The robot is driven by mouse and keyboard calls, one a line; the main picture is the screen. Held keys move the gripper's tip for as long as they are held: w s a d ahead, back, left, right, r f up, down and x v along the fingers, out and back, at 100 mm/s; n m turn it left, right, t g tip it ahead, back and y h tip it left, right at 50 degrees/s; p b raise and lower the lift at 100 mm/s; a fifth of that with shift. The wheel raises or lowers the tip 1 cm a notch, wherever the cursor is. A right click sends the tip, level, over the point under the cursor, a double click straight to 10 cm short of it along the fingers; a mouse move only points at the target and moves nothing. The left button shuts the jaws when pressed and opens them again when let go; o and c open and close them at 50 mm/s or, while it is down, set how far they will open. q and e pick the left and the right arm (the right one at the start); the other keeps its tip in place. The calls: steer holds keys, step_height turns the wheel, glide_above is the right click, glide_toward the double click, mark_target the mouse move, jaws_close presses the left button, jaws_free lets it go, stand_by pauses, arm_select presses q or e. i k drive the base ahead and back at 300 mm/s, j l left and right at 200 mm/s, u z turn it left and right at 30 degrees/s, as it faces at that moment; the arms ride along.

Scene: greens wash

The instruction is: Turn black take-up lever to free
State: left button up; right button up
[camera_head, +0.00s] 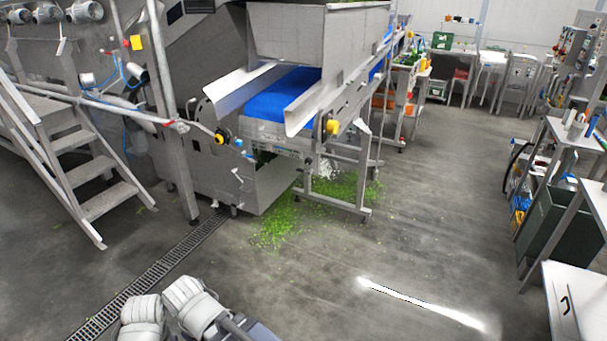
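The blue belt conveyor (285,92) slopes down between metal side guards under a grey hopper (288,32). A yellow knob-like part (332,127) sits on the conveyor frame's right side, and a yellow and black part (220,137) sits at its left end. I cannot pick out a black take-up lever for certain at this distance. White jointed parts at the bottom edge, left of centre, look like my own arms. Neither of my grippers shows, and nothing of mine is near the conveyor.
Green leaf scraps (285,222) lie on the floor under the conveyor. A drain grate (150,272) runs across the floor at left, near metal steps (95,172). The grey floor (420,235) in the middle is open.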

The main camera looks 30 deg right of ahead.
mark_target(310, 172)
steer(key=z, duration=0.4)
steer(key=i+l+z, duration=0.2)
steer(key=z, duration=0.15)
steer(key=i+l+z, duration=0.15)
steer(key=i+z, duration=0.15)
steer(key=i+l+z, duration=0.15)
steer(key=i, duration=0.55)
steer(key=i+l+z, duration=0.15)
steer(key=i, duration=0.6)
